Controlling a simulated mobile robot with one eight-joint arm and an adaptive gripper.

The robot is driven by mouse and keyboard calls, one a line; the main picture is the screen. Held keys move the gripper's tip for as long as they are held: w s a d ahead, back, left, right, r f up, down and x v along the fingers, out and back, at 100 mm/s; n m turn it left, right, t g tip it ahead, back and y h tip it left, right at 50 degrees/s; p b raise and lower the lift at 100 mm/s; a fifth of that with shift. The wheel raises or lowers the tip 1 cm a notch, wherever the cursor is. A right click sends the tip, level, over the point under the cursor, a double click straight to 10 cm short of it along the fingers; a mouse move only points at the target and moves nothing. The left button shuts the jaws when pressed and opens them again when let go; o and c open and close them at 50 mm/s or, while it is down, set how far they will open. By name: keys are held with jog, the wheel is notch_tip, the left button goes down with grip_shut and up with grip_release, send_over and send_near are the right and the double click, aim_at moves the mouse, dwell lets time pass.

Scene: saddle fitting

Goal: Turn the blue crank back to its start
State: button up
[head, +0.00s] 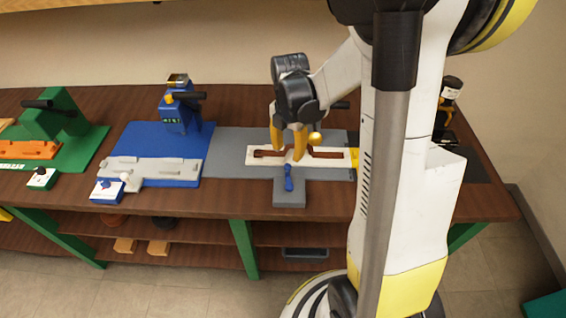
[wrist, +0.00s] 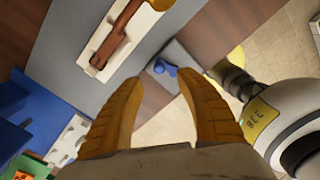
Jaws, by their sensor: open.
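The blue crank (head: 288,178) sits on a small grey plate (head: 289,200) at the front edge of the bench. It also shows in the wrist view (wrist: 166,69), just beyond the gap between my fingertips. My gripper (head: 288,155) points down with its two yellow-orange fingers apart and empty. It is above the white fixture just behind the crank in the head view, apart from the crank. In the wrist view my gripper (wrist: 160,79) has nothing between its fingers. Whether the crank sits at its start position, I cannot tell.
A white fixture (head: 332,163) with a reddish-brown piece (head: 328,153) lies behind the crank, with a yellow ball (head: 315,138) near it. A blue station (head: 180,115) and a green station (head: 65,115) stand to the left.

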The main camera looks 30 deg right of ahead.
aim_at(288, 165)
notch_tip(288, 165, down, 7)
jog(key=shift+f+b, duration=0.2)
jog(key=shift+b, duration=0.7)
grip_shut()
